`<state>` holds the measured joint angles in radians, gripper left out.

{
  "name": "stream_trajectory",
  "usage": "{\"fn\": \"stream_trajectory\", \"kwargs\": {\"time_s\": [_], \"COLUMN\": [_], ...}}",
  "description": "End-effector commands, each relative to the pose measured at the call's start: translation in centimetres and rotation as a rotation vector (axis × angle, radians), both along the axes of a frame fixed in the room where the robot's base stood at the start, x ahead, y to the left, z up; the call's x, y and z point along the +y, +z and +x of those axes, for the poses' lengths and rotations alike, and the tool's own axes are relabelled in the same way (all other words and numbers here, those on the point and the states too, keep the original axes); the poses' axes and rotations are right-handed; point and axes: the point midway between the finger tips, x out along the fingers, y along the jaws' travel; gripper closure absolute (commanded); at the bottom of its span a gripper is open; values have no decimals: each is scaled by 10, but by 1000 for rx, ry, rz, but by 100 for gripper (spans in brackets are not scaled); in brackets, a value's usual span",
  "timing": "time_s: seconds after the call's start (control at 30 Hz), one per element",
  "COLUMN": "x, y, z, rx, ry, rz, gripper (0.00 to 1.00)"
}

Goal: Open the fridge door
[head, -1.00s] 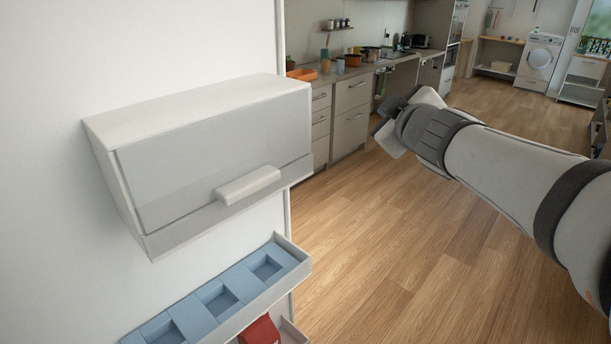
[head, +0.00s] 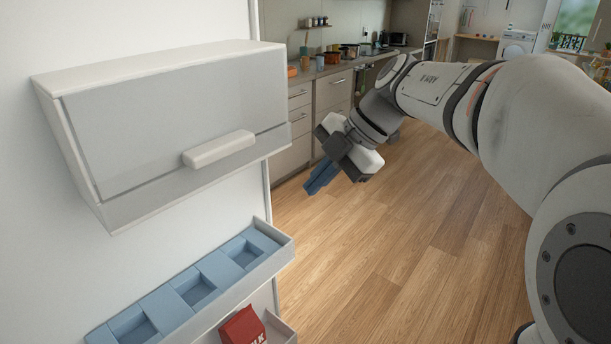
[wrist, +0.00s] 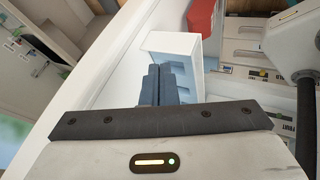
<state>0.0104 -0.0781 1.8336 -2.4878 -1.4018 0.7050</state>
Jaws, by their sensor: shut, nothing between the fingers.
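The fridge door (head: 45,240) fills the left of the head view with its white inner face towards me, so it stands open. It carries a lidded compartment (head: 180,120), a shelf with a blue egg tray (head: 195,288) and, lower, a red carton (head: 243,326). My gripper (head: 316,188) is to the right of the door's edge, apart from it in the head view, with its blue fingers together and pointing down-left. In the wrist view my gripper (wrist: 161,68) is shut and empty, in front of a white door bin (wrist: 172,42). The outer handle is hidden.
In the wrist view, labelled drawers (wrist: 240,52) show at right. A kitchen counter (head: 335,72) with drawers and pots runs behind my gripper. The wooden floor (head: 400,260) right of the door is clear. A washing machine (head: 517,46) stands far back.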

Motion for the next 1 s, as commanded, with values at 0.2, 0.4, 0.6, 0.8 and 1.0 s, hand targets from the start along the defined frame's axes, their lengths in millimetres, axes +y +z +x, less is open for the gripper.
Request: {"fn": "stream_trajectory", "kwargs": {"time_s": [0.2, 0.4, 0.6, 0.8, 1.0], "x": [29, 54, 73, 79, 78], "y": [-40, -66, -64, -64, -64], "z": [1, 5, 23, 29, 29], "rx": [4, 0, -1, -1, -1], "ry": [3, 3, 2, -2, -2], "rz": [2, 1, 1, 1, 1], "gripper": [100, 100, 100, 100, 100]}}
